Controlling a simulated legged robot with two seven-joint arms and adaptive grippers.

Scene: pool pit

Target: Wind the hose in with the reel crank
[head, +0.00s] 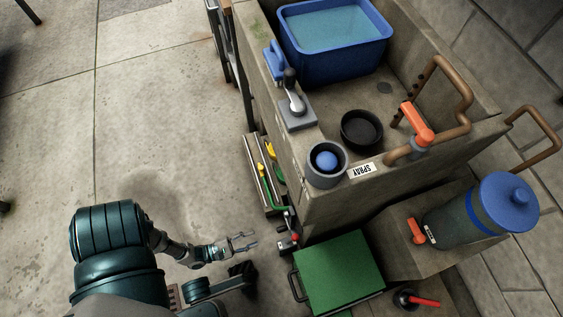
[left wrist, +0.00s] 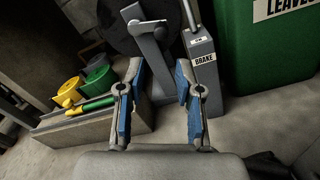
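The hose reel (left wrist: 118,22) is a dark disc at the top of the left wrist view, cut off by the frame. My left gripper (head: 254,240) is open and empty, left of the brake post. In the left wrist view its blue-padded fingers (left wrist: 160,92) are spread below the crank, apart from it. My right gripper is out of view.
A green LEAVES bin (head: 340,270) stands right of the post. Yellow and green fittings (left wrist: 98,78) lie on a low ledge at left. The concrete counter (head: 345,205) holds a blue basin (head: 335,72). Open floor (head: 150,130) lies to the left.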

